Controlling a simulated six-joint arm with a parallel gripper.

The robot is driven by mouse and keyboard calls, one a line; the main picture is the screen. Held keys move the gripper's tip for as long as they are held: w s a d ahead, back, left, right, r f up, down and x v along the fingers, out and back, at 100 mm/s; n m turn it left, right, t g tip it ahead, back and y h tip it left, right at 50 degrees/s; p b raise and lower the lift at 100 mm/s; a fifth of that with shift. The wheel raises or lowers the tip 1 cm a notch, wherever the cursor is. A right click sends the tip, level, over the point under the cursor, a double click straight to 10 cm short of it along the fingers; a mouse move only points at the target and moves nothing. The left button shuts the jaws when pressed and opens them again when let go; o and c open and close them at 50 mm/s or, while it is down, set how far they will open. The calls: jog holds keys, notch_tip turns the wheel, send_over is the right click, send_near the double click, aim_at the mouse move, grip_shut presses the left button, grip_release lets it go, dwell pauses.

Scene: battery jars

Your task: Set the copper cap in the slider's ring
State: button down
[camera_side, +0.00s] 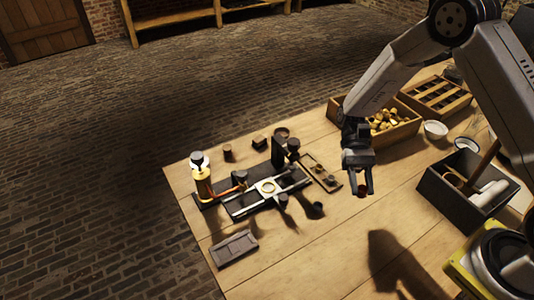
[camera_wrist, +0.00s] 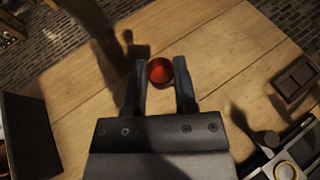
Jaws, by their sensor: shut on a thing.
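My gripper (camera_side: 362,187) hangs above the table, to the right of the slider device. It is shut on the copper cap (camera_side: 361,191), a small reddish round piece. In the wrist view the copper cap (camera_wrist: 160,71) sits between the two fingertips of my gripper (camera_wrist: 161,74), its round open face showing. The slider's ring (camera_side: 268,187) is a pale ring on the dark rail device on the left half of the table. In the wrist view the ring (camera_wrist: 286,171) is cut by the lower right corner. It looks empty in the side view, though it is small there.
A bottle with a yellow body (camera_side: 203,182) and a dark post (camera_side: 278,152) stand by the rail. A small tray (camera_side: 321,173) lies between the device and my gripper. A dark crate (camera_side: 455,200) and a wooden box (camera_side: 400,129) are to the right. A flat dark block (camera_side: 233,248) lies at front left.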

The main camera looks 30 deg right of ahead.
jog(key=n+h, duration=0.2)
jog(key=g+h, duration=0.1)
jog(key=shift+s+d+f+n, duration=0.15)
jog(key=shift+d+f+n, duration=0.15)
jog(key=shift+d+n, duration=0.1)
jog(key=w+d+r+n+t+h, duration=0.1)
jog(key=w+n+t+h, duration=0.55)
jog(key=n+h, duration=0.35)
jog(key=w+r+n+t+h, duration=0.2)
jog(key=w+n+t+h, duration=0.5)
jog(key=n, duration=0.6)
jog(key=w+a+r+n+t+y, duration=0.5)
jog(key=w+a+n+t+y, duration=0.25)
jog(key=a+n+t, duration=0.45)
jog(key=shift+m+g+h, duration=0.35)
jog(key=shift+m+g, duration=0.1)
jog(key=shift+m, duration=0.35)
jog(key=shift+w+a+f, duration=0.1)
jog(key=shift+a+f, duration=0.05)
jog(key=shift+f, duration=2.35)
jog(key=shift+w+a+f, duration=0.1)
jog(key=shift+f, duration=2.4)
jog(key=shift+w+a+f, duration=0.1)
jog(key=shift+a+f, duration=0.05)
jog(key=shift+f, duration=2.35)
jog(key=shift+f, duration=0.2)
